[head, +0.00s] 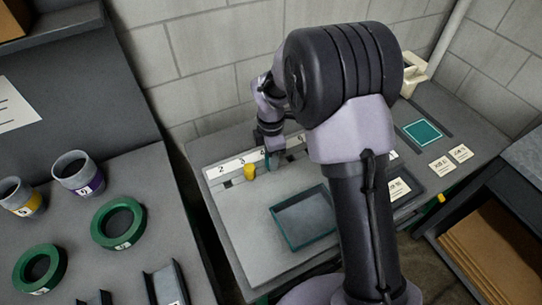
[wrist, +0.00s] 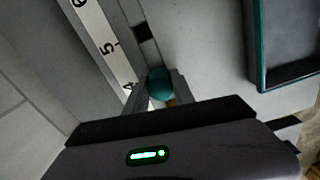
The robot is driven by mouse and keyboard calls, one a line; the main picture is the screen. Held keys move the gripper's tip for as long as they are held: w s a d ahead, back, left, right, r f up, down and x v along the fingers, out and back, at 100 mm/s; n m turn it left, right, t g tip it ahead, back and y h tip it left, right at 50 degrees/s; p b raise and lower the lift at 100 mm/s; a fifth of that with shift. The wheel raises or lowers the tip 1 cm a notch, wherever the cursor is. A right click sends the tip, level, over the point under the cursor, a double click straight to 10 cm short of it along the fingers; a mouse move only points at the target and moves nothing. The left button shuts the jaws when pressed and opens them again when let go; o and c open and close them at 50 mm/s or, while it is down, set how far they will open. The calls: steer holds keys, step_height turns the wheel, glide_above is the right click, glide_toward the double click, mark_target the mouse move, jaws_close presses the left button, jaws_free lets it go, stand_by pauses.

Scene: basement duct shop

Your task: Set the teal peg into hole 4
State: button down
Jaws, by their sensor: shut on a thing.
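The teal peg (wrist: 158,84) shows its rounded top between my gripper's fingers (wrist: 156,92) in the wrist view. My gripper is shut on it. It is beside the label 4 on the white number strip (wrist: 107,45). Hole 4 and the peg's lower end are hidden, so I cannot tell whether the peg is in the hole. A dark square hole (wrist: 143,32) by label 5 is empty. In the head view my gripper (head: 270,150) is low over the row of holes, just right of a yellow peg (head: 250,172) standing near label 3.
A teal-rimmed tray (head: 275,211) lies on the bench in front of the row. A teal square mat (head: 422,132) and several label cards (head: 460,153) are at the right. The left bench holds green rings (head: 98,225) and two cups (head: 58,167). My arm hides part of the bench.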

steer(key=shift+f+b, duration=0.3)
steer(key=shift+f, duration=0.25)
steer(key=c, duration=1)
jaws_free()
steer(key=shift+r, duration=0.1)
step_height(320, 180, up, 17)
steer(key=p, duration=0.6)
steer(key=shift+r, duration=0.2)
